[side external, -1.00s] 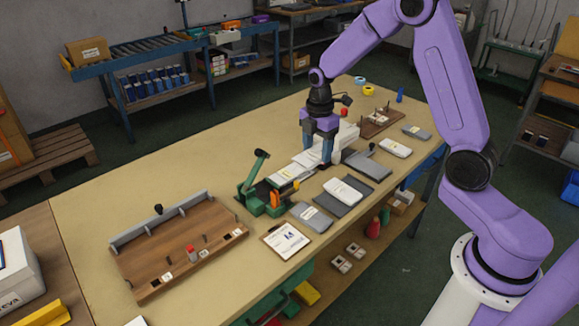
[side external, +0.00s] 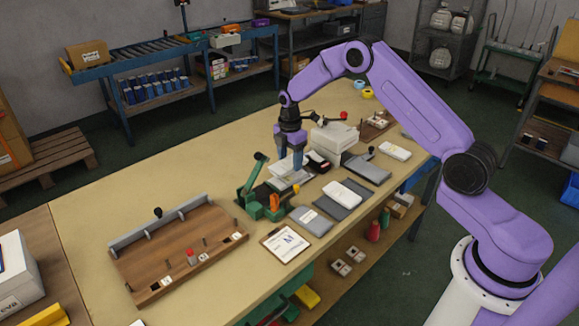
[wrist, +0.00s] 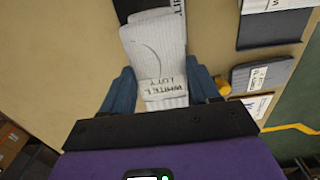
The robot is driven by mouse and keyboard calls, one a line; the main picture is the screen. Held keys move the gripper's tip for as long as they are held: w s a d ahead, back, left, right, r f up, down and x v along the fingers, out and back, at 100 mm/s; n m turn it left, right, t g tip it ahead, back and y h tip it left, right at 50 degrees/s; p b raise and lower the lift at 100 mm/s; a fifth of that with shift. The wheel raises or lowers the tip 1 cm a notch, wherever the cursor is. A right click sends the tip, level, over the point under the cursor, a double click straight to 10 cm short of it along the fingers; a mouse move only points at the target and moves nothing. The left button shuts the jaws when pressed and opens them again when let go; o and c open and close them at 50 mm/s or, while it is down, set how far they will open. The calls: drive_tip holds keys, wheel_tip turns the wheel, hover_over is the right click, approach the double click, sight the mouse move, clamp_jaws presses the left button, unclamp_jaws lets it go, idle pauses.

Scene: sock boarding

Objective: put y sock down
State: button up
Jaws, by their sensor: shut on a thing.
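A white ribbed sock (wrist: 155,45) lies between my fingers in the wrist view, with a paper label that appears to read "WHITE L, LOT Y". My gripper (wrist: 163,85) is shut on the sock, one blue-grey finger on each side near the labelled band. In the side view my gripper (side external: 291,168) points down over the middle of the table, with the white sock (side external: 284,183) below it. I cannot tell whether the sock touches the surface. A dark flat piece shows past the sock's far end in the wrist view.
A green lever device (side external: 253,205) stands just left of my gripper. A wooden pegged board (side external: 150,262) is at the left, a clipboard (side external: 287,243) at the front. Grey pads (side external: 310,220), a white-topped pad (side external: 343,191) and a white box (side external: 333,138) are to the right.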

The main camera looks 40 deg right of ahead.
sight(289, 161)
drive_tip(key=shift+w+f, duration=0.15)
drive_tip(key=shift+f, duration=1.55)
drive_tip(key=shift+f, duration=0.15)
drive_tip(key=o, duration=1)
wheel_tip(289, 161, up, 12)
drive_tip(key=shift+f, duration=0.1)
drive_tip(key=shift+a+r, duration=0.1)
drive_tip(key=shift+r, duration=0.2)
